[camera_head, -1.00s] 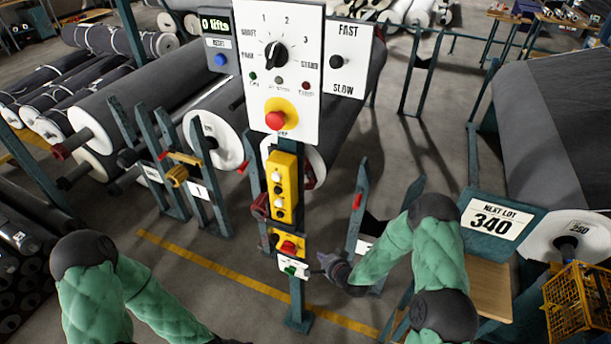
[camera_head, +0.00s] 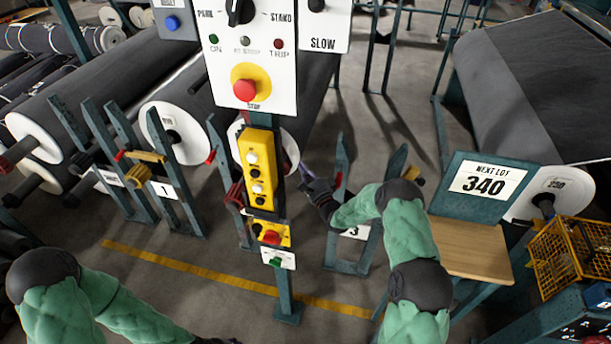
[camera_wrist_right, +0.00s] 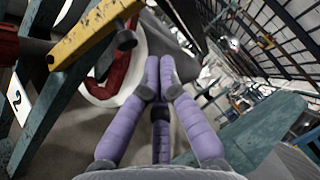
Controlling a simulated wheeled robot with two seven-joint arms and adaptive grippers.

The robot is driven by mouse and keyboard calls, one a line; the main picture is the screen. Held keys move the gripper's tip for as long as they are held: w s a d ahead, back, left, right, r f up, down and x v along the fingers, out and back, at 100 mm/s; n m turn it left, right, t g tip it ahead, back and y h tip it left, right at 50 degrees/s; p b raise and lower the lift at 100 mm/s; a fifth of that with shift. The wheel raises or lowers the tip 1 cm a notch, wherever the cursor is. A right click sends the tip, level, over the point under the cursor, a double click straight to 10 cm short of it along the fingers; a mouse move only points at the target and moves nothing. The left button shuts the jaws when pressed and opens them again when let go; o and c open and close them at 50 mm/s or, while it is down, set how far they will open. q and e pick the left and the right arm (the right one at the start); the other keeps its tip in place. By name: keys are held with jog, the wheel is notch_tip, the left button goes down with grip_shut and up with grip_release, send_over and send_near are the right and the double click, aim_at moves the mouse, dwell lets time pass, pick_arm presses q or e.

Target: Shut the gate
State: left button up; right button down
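Yellow bars that may be gates sit on the numbered roll stands; I cannot tell which one is meant. One yellow bar (camera_head: 147,157) lies across stand 1. Another yellow bar (camera_wrist_right: 92,35) shows large at upper left in the right wrist view, by the stand with plate 2 (camera_wrist_right: 17,98). A small yellow part (camera_head: 412,174) shows by stand 3. My right gripper (camera_head: 306,174) is just right of the control column; in its wrist view its lavender fingers (camera_wrist_right: 160,62) are together and look empty, right of the bar.
The control column carries a panel with a red stop button (camera_head: 245,90) and a yellow button box (camera_head: 260,168). A NEXT LOT 340 sign (camera_head: 484,183), a wooden shelf (camera_head: 470,250) and a yellow wire basket (camera_head: 575,255) stand at right. Grey rolls fill the back.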

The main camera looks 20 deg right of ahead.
pick_arm(q)
notch_tip(320, 180, down, 3)
jog(key=b, duration=0.2)
jog(key=shift+b, duration=0.3)
pick_arm(e)
jog(key=w+a+r, duration=0.2)
jog(key=w+a, duration=0.2)
jog(key=w, duration=0.3)
jog(key=shift+r, duration=0.2)
